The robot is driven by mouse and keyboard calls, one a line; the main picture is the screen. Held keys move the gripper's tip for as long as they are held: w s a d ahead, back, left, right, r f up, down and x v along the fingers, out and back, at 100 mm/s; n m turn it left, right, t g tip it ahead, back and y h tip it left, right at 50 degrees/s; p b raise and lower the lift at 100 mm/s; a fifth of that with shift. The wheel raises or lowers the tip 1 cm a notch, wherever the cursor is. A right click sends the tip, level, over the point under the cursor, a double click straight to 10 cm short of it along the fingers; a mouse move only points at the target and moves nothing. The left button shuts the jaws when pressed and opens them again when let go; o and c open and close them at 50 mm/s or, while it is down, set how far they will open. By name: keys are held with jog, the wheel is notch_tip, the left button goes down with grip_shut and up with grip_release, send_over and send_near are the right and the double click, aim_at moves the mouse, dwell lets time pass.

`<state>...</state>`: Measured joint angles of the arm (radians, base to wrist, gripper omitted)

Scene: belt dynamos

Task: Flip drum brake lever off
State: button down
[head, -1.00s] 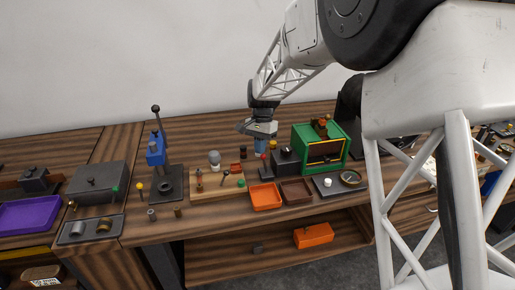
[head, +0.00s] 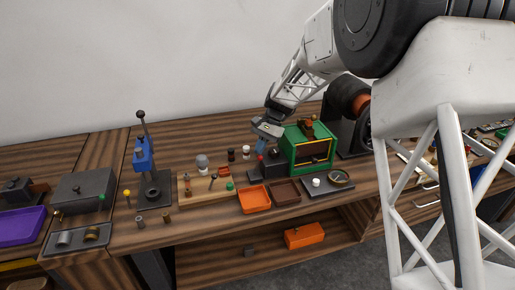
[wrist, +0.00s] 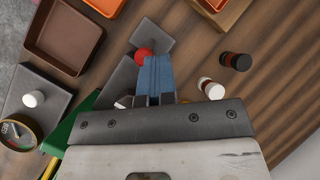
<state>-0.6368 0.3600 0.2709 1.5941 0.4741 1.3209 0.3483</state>
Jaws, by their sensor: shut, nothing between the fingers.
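A red ball knob (wrist: 144,53) shows in the wrist view just past my fingertips, beside a grey plate (wrist: 156,37). It belongs to the low black unit (head: 270,163) left of the green-framed box. I cannot tell for certain that this is the drum brake lever; its stem is hidden by my fingers. My gripper (head: 262,146) has blue fingers, shut and empty, pointing down over the black unit. In the wrist view my gripper (wrist: 155,72) is close behind the red knob; whether they touch is unclear.
The green-framed box (head: 308,150) stands close on the right. An orange tray (head: 254,199) and a brown tray (head: 285,191) lie in front. A wooden board (head: 205,186) with small parts and a blue lever press (head: 145,160) stand to the left.

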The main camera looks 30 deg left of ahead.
jog(key=shift+r, duration=0.1)
jog(key=shift+r, duration=0.65)
dwell(0.3)
jog(key=shift+a+r, duration=0.1)
jog(key=w+a+r, duration=0.2)
jog(key=w+r, duration=0.3)
jog(key=r, duration=0.5)
jog(key=shift+r, duration=0.25)
jog(key=shift+w, duration=0.1)
dwell(0.6)
